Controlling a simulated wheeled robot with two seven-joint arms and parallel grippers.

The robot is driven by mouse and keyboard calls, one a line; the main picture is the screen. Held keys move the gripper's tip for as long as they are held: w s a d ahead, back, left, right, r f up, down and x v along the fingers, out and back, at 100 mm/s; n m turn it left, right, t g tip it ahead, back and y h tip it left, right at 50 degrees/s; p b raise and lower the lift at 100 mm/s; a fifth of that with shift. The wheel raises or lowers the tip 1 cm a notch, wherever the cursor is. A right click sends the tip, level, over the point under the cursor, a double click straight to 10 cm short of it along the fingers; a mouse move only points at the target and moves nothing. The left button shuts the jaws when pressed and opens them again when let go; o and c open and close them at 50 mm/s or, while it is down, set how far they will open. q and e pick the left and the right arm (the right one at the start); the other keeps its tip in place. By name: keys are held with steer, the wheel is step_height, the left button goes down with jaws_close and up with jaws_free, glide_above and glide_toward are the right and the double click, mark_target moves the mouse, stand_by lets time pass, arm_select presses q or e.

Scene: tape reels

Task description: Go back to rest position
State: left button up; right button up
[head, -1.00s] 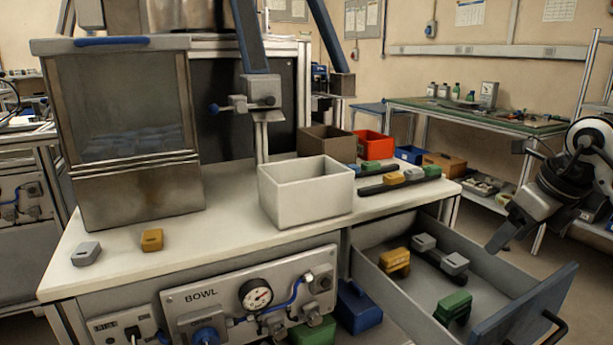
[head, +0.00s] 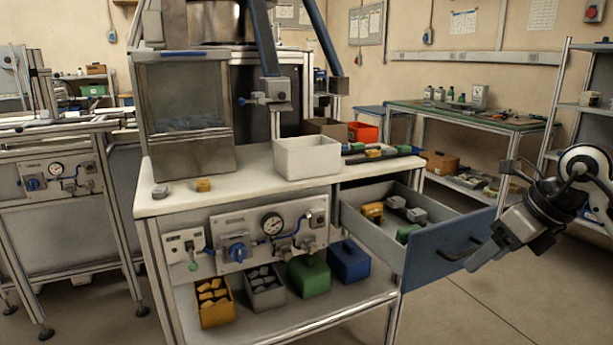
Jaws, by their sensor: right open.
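My right gripper (head: 482,262) is at the right of the head view, pointing down and left. It is open and empty, in front of and to the right of the open blue-fronted drawer (head: 452,252), and looks apart from its handle. My left gripper is out of view. The workbench (head: 240,190) stands in the middle with a white bin (head: 307,158) on top. A grey piece (head: 160,191) and a yellow piece (head: 203,185) lie at its front left. The drawer holds a yellow piece (head: 372,211), grey pieces (head: 406,209) and a green piece (head: 407,233).
Yellow (head: 215,303), grey (head: 263,288), green (head: 309,277) and blue (head: 349,262) bins stand on the lower shelf. Another bench (head: 70,210) is at the left. A green-topped table (head: 470,112) is behind. The floor (head: 500,300) at the front right is clear.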

steer(key=s+a+r+m+t+y+p, duration=0.1)
steer(key=s+a+m+t+y+p, duration=0.35)
steer(key=a, duration=0.75)
steer(key=s+a+m+t+y+p, duration=0.1)
steer(key=s+a+m+t+y, duration=0.1)
steer(key=a+m+y, duration=0.65)
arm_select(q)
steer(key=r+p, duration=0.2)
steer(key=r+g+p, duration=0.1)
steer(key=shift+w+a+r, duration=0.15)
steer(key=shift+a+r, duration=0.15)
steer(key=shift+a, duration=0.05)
arm_select(e)
steer(key=s+d+f+m+h, duration=0.1)
steer(key=s+f+m+h, duration=0.5)
steer(key=f+m, duration=0.4)
steer(key=s+d+f+m+h, duration=0.1)
steer(key=s+f+m+h, duration=0.6)
steer(key=m, duration=0.9)
step_height(320, 180, down, 3)
steer(key=shift+s+r, duration=0.1)
steer(key=shift+s, duration=0.65)
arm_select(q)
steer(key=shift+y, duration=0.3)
